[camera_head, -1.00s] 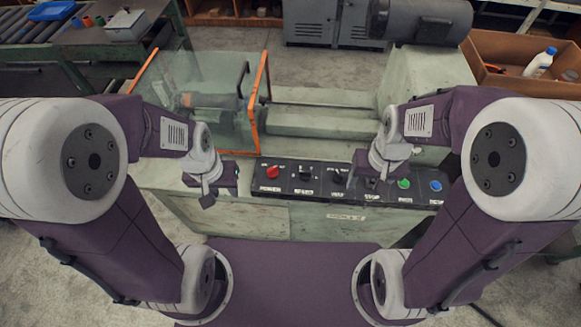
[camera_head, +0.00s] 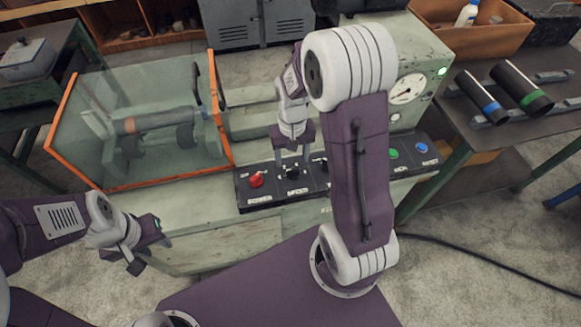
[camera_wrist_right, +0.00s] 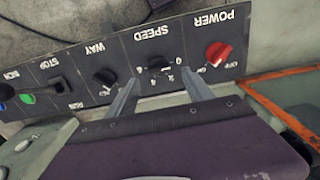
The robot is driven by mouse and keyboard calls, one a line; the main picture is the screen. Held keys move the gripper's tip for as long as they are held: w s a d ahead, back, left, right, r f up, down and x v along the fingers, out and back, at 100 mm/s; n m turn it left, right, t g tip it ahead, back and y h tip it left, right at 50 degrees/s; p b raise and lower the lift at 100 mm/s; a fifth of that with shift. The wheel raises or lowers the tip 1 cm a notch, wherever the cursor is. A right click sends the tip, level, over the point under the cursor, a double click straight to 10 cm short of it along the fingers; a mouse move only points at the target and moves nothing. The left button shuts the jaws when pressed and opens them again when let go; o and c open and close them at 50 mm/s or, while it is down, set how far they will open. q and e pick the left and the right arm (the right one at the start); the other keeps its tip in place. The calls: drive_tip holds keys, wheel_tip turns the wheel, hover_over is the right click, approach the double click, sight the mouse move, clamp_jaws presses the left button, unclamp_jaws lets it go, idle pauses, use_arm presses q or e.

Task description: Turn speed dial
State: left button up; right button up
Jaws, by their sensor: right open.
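The black speed dial (camera_wrist_right: 157,62) sits on the control panel under the SPEED label in the right wrist view, where the lettering appears upside down. In the head view the dial (camera_head: 292,173) is partly hidden by my right gripper (camera_head: 293,158). My right gripper (camera_wrist_right: 160,82) is open and empty, its two fingers spread on either side of the dial's line. Whether they touch the dial cannot be seen. My left gripper (camera_head: 142,248) hangs at the left, in front of the machine and away from the panel. Its finger gap is unclear.
Beside the dial are the red power knob (camera_wrist_right: 217,54) and the black WAY switch (camera_wrist_right: 105,77). The green button (camera_head: 393,154) and blue button (camera_head: 421,148) are further right. An orange-edged clear guard (camera_head: 218,110) stands left of the panel. Dark pipes (camera_head: 522,88) lie on the right table.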

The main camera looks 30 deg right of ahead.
sight(293, 169)
drive_tip(key=f, duration=0.4)
drive_tip(key=shift+d+f, duration=0.2)
drive_tip(key=shift+f, duration=0.4)
drive_tip(key=shift+a, duration=0.1)
clamp_jaws()
